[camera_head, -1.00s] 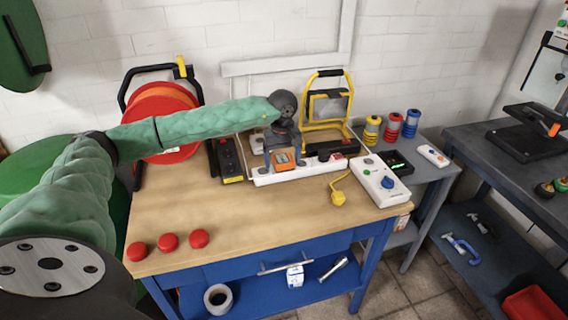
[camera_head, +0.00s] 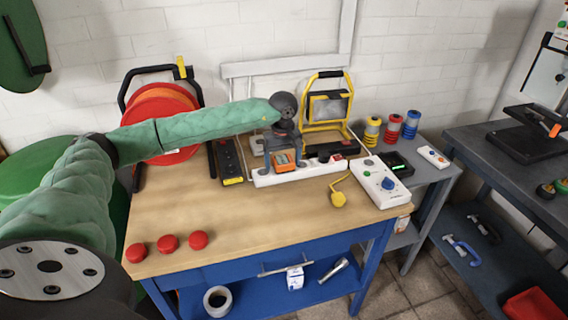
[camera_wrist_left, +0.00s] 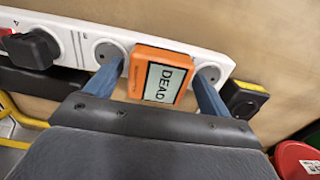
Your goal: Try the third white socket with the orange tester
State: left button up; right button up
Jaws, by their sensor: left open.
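The orange tester (camera_head: 284,159) sits on the white socket strip (camera_head: 325,168) at the back of the wooden bench. In the left wrist view the tester (camera_wrist_left: 160,74) has a grey display reading "DEAD". My left gripper (camera_head: 286,163) is open, with one finger on each side of the tester and gaps between. The wrist view shows round sockets on the strip (camera_wrist_left: 80,40) beside the tester, partly behind the fingers. A black plug (camera_wrist_left: 34,48) is in the strip farther left there. The socket under the tester is hidden. My right gripper is not in view.
A white box with a blue knob (camera_head: 382,185) and a yellow plug (camera_head: 338,199) lie right of the strip. A black power strip (camera_head: 231,161) and a red cable reel (camera_head: 165,118) stand left. Red caps (camera_head: 168,243) lie near the front; the bench middle is clear.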

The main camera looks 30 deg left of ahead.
aim_at(283, 159)
pick_arm(q)
jog(key=shift+w+b, duration=0.1)
jog(key=shift+b, duration=0.4)
dwell(0.7)
jog(key=c, duration=1.4)
jog(key=shift+r+p, duration=0.85)
jog(key=shift+r, duration=2.15)
